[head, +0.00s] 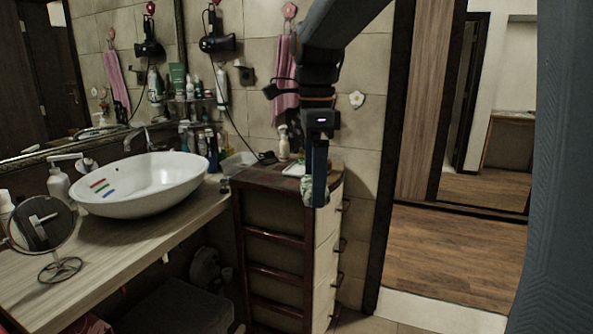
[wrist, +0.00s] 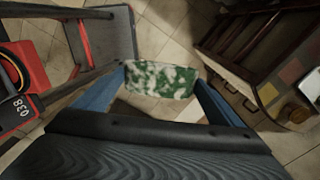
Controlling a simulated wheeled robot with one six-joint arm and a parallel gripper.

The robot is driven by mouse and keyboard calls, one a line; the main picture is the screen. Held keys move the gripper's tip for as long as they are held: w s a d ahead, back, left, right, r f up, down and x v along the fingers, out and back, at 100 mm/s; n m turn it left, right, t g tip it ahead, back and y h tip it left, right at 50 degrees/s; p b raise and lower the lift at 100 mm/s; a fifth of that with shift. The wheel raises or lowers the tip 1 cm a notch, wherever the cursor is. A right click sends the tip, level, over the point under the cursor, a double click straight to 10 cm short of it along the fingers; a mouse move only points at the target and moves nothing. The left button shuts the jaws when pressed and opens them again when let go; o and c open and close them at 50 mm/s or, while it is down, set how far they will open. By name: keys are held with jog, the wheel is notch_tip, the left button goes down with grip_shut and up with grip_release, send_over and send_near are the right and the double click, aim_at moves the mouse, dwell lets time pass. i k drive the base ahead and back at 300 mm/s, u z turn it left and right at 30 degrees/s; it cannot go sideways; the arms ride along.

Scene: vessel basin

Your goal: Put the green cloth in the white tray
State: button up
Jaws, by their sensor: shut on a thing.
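My gripper (head: 318,194) hangs in front of the cabinet's upper right part in the head view. Its blue fingers are shut on the green cloth (wrist: 162,80), a green-and-white mottled piece that spans between the fingertips in the wrist view. The cloth also shows beside the fingers in the head view (head: 307,190). A small white tray (head: 293,170) appears to lie on the cabinet top, just behind and left of the gripper and partly hidden by it. The cloth is apart from it.
The dark wooden cabinet (head: 270,222) has pale drawers with handles on its right. A white basin (head: 138,183) and a round mirror (head: 42,222) stand on the counter at left. A pale bin-like tray (head: 238,163) and bottles stand behind. Floor is open at right.

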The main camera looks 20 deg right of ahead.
aim_at(298, 169)
jog(key=u, duration=0.65)
jog(key=i, duration=1.35)
jog(key=z, duration=0.8)
jog(key=i, duration=0.7)
jog(key=z, duration=0.75)
